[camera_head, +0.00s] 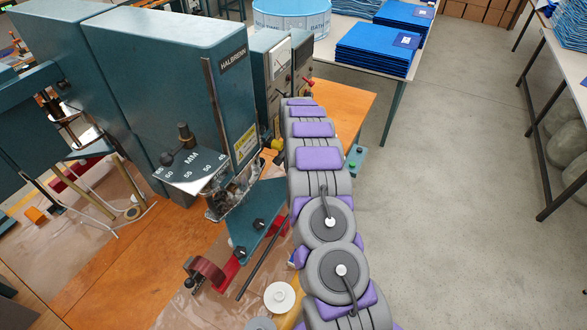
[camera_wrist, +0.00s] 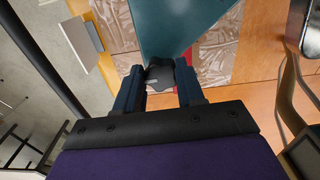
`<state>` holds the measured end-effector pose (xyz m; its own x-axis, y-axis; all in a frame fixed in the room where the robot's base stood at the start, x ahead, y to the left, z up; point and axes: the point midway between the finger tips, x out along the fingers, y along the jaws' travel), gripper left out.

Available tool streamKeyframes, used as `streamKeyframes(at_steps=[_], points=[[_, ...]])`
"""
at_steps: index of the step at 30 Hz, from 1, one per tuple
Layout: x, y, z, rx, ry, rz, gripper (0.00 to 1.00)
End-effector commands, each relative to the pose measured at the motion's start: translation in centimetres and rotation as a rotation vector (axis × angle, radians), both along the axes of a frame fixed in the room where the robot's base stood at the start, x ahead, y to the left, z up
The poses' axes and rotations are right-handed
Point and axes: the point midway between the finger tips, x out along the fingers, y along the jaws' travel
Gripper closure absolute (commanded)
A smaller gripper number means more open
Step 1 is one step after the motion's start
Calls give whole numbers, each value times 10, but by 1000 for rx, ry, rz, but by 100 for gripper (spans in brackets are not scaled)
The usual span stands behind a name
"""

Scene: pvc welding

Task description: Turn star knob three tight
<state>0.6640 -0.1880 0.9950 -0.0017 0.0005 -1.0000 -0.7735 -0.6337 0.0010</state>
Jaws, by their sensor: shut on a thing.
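In the wrist view my gripper (camera_wrist: 160,88) has its two dark blue fingers on either side of a black star knob (camera_wrist: 160,74). The fingers are closed on the knob, which sits at the near end of a teal plate (camera_wrist: 165,30). In the head view the teal plate (camera_head: 262,205) lies beside the welding machine and carries two black knobs, one lower (camera_head: 240,253) and one upper (camera_head: 258,224). My gripper and the gripped knob are hidden behind my arm there. I cannot read any number on the knobs.
The teal HALBRENN machine (camera_head: 180,70) stands left of my arm, with a dial plate marked MM (camera_head: 190,172). A red tape-roll holder (camera_head: 207,272) and a white disc (camera_head: 279,297) are on the bench (camera_head: 120,265). The floor (camera_head: 450,200) at right is clear.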

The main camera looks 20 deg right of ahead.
Motion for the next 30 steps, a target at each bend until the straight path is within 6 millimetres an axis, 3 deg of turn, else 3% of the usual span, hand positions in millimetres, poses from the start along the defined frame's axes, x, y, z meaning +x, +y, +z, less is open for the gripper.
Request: streamKeyframes(at_steps=[18, 19, 26, 30], points=[[4, -1, 4, -4, -14, -40, 92], [4, -1, 3, -4, -14, -40, 59], [1, -1, 3, -2, -8, -39, 37], [0, -1, 2, -2, -7, -39, 36]])
